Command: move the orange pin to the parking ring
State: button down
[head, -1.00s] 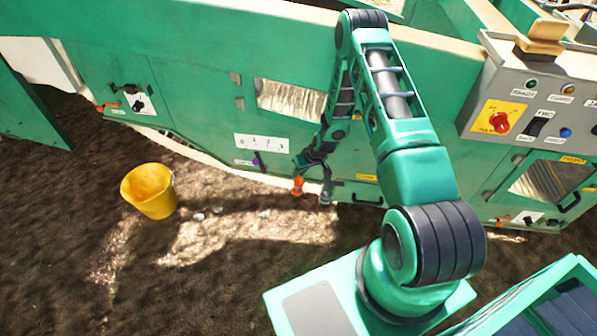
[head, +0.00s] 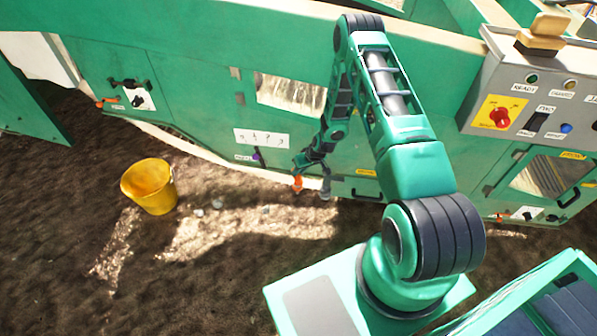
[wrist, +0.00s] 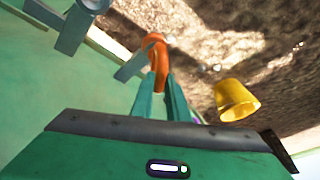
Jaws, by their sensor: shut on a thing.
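The orange pin (wrist: 155,50) is between the fingertips of my gripper (wrist: 160,88) in the wrist view, its curved end sticking out beyond them. In the head view my gripper (head: 302,166) is low in front of the green machine panel, and the orange pin (head: 298,184) hangs under it. My gripper is shut on the pin. A white label strip with small symbols (head: 262,138) is on the panel, left of and above my gripper. A small purple piece (head: 256,154) shows below it. I cannot make out the parking ring for certain.
A yellow bucket (head: 150,188) stands on the soil to the left; it also shows in the wrist view (wrist: 236,100). A grey control box (head: 530,95) with a red knob is at the right. A grey round-ended bracket (wrist: 75,25) is close to the pin. Open soil lies in front.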

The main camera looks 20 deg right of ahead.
jog(key=c, duration=1.6)
grip_release()
jog(key=shift+c, duration=0.2)
jog(key=v, duration=1)
jog(key=shift+r, duration=0.3)
jog(key=shift+s+d, duration=0.1)
